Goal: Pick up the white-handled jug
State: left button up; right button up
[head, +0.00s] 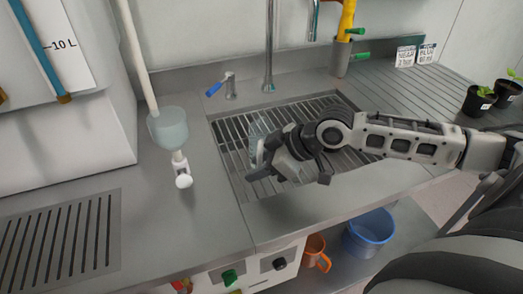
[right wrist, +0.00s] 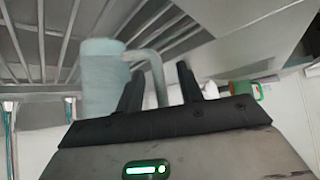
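The white-handled jug (head: 257,132) is a pale, translucent vessel on the sink grating, partly hidden behind my right gripper in the head view. In the right wrist view, the jug body (right wrist: 98,82) is left of the fingers, and its pale handle (right wrist: 155,66) sticks out to the right. My right gripper (head: 263,161) is at the jug's near side. In the right wrist view, the fingers of the right gripper (right wrist: 160,92) are apart, with the handle between them and a visible gap on each side. My left gripper is not in view.
The slatted sink (head: 232,150) has a tall tap (head: 269,60) behind it. A pale funnel-like vessel (head: 168,128) stands left. An orange mug (head: 315,252) and a blue bucket (head: 369,236) are below the counter. Potted seedlings (head: 478,100) stand far right.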

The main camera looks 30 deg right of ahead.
aim_at(260, 152)
grip_shut()
jog(key=shift+r, duration=0.2)
jog(key=shift+r, duration=1.45)
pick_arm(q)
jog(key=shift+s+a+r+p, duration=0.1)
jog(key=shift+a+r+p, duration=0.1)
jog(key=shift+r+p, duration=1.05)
pick_arm(e)
jog(key=s+d+r, duration=0.4)
jog(key=s+r, duration=0.5)
jog(key=s, duration=0.4)
jog(key=shift+d+r+p, duration=0.15)
jog(key=shift+r+p, duration=0.2)
jog(key=shift+p, duration=0.05)
